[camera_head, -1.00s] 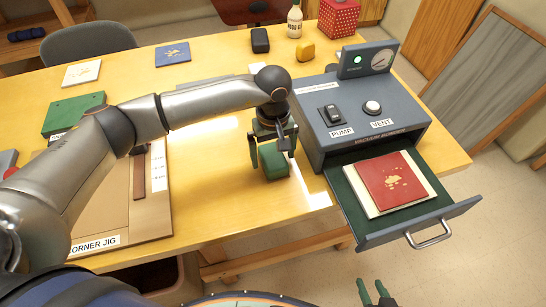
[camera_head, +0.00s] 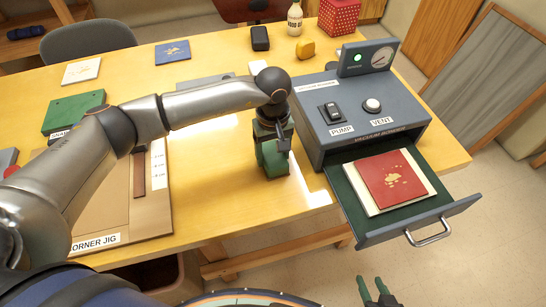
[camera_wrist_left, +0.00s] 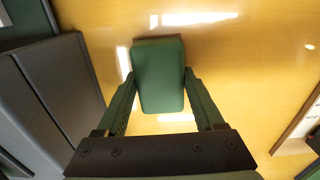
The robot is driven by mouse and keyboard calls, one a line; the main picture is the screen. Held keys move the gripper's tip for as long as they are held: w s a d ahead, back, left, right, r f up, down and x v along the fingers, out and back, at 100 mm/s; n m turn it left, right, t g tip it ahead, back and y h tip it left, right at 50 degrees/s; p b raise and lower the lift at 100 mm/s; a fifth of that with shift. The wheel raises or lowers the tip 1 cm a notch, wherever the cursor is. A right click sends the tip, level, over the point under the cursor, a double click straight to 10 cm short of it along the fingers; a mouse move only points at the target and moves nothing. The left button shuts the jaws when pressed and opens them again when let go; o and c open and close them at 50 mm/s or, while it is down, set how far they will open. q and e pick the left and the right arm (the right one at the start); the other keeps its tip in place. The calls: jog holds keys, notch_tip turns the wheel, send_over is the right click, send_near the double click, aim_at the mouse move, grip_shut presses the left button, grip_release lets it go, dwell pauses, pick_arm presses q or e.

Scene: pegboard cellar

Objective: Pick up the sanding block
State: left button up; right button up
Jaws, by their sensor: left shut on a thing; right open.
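The sanding block is a green block (camera_head: 273,163) at the front edge area of the yellow table, just left of the grey machine. My left gripper (camera_head: 272,150) reaches down over it and is shut on it. In the left wrist view the block (camera_wrist_left: 158,75) sits between the two green fingers (camera_wrist_left: 160,95), which touch its sides. It appears to be at the table surface; I cannot tell any gap below it. My right gripper (camera_head: 376,293) is open and empty at the bottom of the head view, in front of the table.
The grey vacuum machine (camera_head: 345,145) stands close on the right, its drawer (camera_head: 440,212) pulled out with a red book (camera_head: 393,180) inside. The corner jig (camera_head: 112,212) lies left. A yellow object (camera_head: 305,49) and a black object (camera_head: 260,39) stand farther back.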

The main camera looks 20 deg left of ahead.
pick_arm(q)
jog(key=shift+c, duration=1.2)
jog(key=shift+r, duration=0.15)
jog(key=shift+w+r, duration=0.1)
jog(key=shift+r, duration=0.5)
jog(key=s+d+r+b, duration=0.2)
jog(key=s+d+r, duration=0.8)
jog(key=r, duration=0.1)
jog(key=shift+r+b, duration=0.3)
jog(key=shift+b, duration=0.1)
